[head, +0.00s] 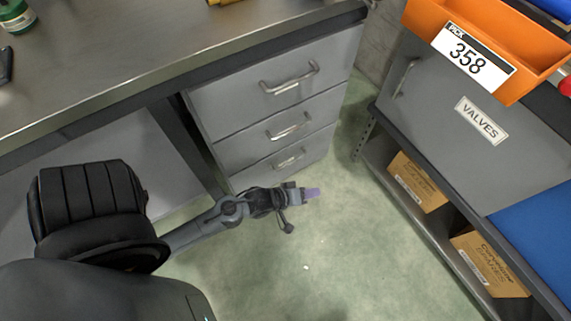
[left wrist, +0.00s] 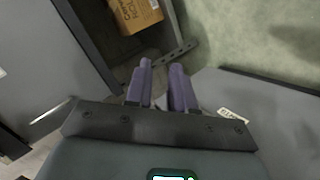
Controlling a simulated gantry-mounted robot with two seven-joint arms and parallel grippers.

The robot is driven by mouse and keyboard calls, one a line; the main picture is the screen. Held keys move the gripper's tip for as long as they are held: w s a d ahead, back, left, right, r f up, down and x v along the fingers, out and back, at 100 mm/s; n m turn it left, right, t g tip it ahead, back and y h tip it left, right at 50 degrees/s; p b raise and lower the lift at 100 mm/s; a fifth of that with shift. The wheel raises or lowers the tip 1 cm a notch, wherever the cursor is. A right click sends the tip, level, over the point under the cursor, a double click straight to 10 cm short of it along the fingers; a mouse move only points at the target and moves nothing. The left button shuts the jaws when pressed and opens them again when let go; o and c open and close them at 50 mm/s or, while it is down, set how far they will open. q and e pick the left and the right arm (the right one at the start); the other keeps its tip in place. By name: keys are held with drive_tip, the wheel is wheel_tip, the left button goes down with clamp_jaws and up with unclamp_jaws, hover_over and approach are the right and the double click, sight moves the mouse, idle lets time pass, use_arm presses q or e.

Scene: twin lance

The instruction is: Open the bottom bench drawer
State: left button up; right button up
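The grey bench has a stack of three drawers, all closed. The bottom drawer (head: 262,170) is the lowest and has a silver bar handle (head: 289,158). My left gripper (head: 313,193) has purple fingers and is in front of the drawers, below and right of that handle in the head view, apart from it. In the left wrist view the two purple fingers (left wrist: 162,88) stand apart with an empty gap between them. The bottom handle cannot be made out in the left wrist view. My right gripper is not in view.
The middle drawer (head: 254,138) and top drawer (head: 229,100) are above. A shelf unit at right holds a grey VALVES cabinet (head: 440,105), an orange bin (head: 530,65) and cardboard boxes (head: 417,183). Green floor (head: 340,240) lies clear between.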

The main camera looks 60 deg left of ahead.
use_arm(q)
drive_tip(key=s+a+f+n+t+y+p, duration=0.2)
drive_tip(key=s+a+f+n+t+p, duration=0.15)
drive_tip(key=a+n, duration=0.55)
drive_tip(key=n+y+p, duration=0.4)
drive_tip(key=n+p, duration=0.2)
drive_tip(key=n, duration=0.2)
approach(285, 166)
drive_tip(key=shift+g, duration=0.25)
drive_tip(key=b+x, duration=0.5)
drive_tip(key=x, duration=0.4)
drive_tip(key=shift+w+f, duration=0.2)
drive_tip(key=shift+w, duration=0.15)
drive_tip(key=shift+w+a+b, duration=0.2)
drive_tip(key=shift+w+b, duration=0.1)
drive_tip(key=shift+c, duration=0.4)
clamp_jaws()
